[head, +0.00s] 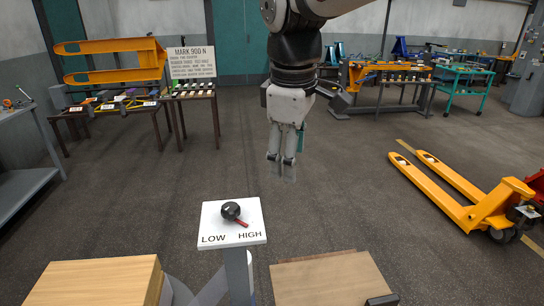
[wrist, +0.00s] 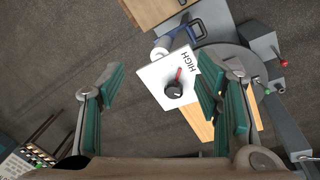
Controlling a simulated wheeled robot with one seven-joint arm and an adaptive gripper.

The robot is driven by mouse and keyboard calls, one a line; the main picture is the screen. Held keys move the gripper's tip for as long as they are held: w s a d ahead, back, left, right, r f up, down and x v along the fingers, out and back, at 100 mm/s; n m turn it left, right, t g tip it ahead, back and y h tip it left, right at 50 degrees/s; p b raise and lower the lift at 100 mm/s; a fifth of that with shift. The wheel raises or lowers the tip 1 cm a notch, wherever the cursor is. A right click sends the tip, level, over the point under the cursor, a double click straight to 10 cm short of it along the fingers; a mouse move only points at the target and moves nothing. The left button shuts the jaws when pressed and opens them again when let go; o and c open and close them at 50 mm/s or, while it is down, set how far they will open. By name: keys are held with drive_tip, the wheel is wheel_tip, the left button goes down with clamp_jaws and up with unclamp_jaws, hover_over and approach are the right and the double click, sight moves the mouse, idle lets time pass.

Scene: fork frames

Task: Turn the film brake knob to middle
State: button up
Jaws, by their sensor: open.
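The film brake knob (head: 231,211) is black with a red pointer. It sits on a white plate (head: 216,231) marked LOW at left and HIGH at right, on a grey post. The red pointer aims toward HIGH. My gripper (head: 281,172) hangs above and beyond the plate, slightly right of the knob, and touches nothing. In the wrist view the knob (wrist: 174,91) shows between the two green-padded fingers of my open gripper (wrist: 158,85), some distance past them. LOW is not visible in the wrist view.
Wooden boards (head: 95,282) lie at lower left, with another board (head: 330,279) at lower right. A yellow pallet jack (head: 462,200) stands at right. Workbenches line the back.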

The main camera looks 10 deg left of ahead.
sight(231, 207)
drive_tip(key=w+a+f+n+p, duration=0.1)
drive_tip(key=a+n, duration=0.2)
drive_tip(key=a, duration=0.3)
drive_tip(key=w+a+f+n, duration=0.2)
drive_tip(key=a, duration=0.5)
drive_tip(key=shift+g, duration=0.4)
drive_tip(key=f, duration=0.4)
drive_tip(key=w+f+p, duration=0.1)
drive_tip(key=f, duration=0.4)
drive_tip(key=f+p, duration=0.1)
drive_tip(key=f, duration=0.3)
drive_tip(key=shift+w+a+f, duration=0.1)
drive_tip(key=shift+w+f, duration=0.05)
drive_tip(key=shift+f, duration=0.15)
drive_tip(key=shift+c, duration=0.6)
drive_tip(key=c, duration=1.1)
